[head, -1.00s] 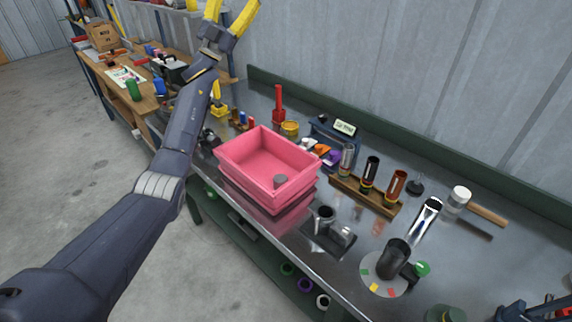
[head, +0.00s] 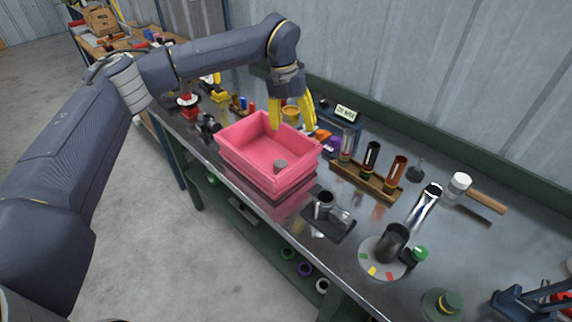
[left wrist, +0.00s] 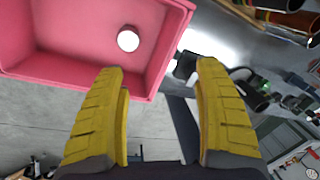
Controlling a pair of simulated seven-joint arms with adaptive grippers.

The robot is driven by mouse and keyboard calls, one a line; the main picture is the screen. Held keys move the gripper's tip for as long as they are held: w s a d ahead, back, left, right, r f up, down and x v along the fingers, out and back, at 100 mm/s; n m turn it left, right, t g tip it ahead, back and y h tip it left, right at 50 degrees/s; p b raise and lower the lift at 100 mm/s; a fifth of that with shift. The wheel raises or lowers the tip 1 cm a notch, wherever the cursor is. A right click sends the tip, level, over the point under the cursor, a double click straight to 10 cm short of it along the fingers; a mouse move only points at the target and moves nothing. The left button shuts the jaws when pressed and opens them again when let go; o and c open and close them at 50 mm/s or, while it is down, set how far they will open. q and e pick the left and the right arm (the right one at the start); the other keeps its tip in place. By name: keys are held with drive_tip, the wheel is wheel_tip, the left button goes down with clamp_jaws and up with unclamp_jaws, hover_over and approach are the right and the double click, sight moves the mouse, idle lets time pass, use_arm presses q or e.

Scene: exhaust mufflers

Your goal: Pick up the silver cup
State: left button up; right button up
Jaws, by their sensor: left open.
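A small silver-grey cup (head: 324,204) stands on a dark plate in front of the pink bin (head: 240,158); I take it to be the silver cup. A small grey round piece (head: 280,166) lies inside the bin. The left wrist view shows a bright round piece (left wrist: 128,40) in the bin, probably the same one. My left gripper (head: 292,131) has yellow fingers, points down and is open and empty above the back right side of the bin. In the left wrist view its fingers (left wrist: 161,68) are apart with nothing between them. My right gripper is out of view.
A wooden rack (head: 365,182) with upright tubes stands right of the bin. A leaning chrome tube (head: 424,206) and a dark cylinder (head: 391,243) on a grey disc stand further right. A mallet with a white head (head: 459,184) lies near the back wall.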

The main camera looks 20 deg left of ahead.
use_arm(q)
drive_tip(key=a+f+y, duration=0.2)
drive_tip(key=a, duration=0.2)
approach(281, 163)
drive_tip(key=f, duration=0.5)
drive_tip(key=shift+s+f, duration=0.2)
drive_tip(key=shift+s, duration=0.1)
drive_tip(key=shift+w+f, duration=0.1)
drive_tip(key=shift+f, duration=3.2)
drive_tip(key=shift+c, duration=0.5)
drive_tip(key=c, duration=1.1)
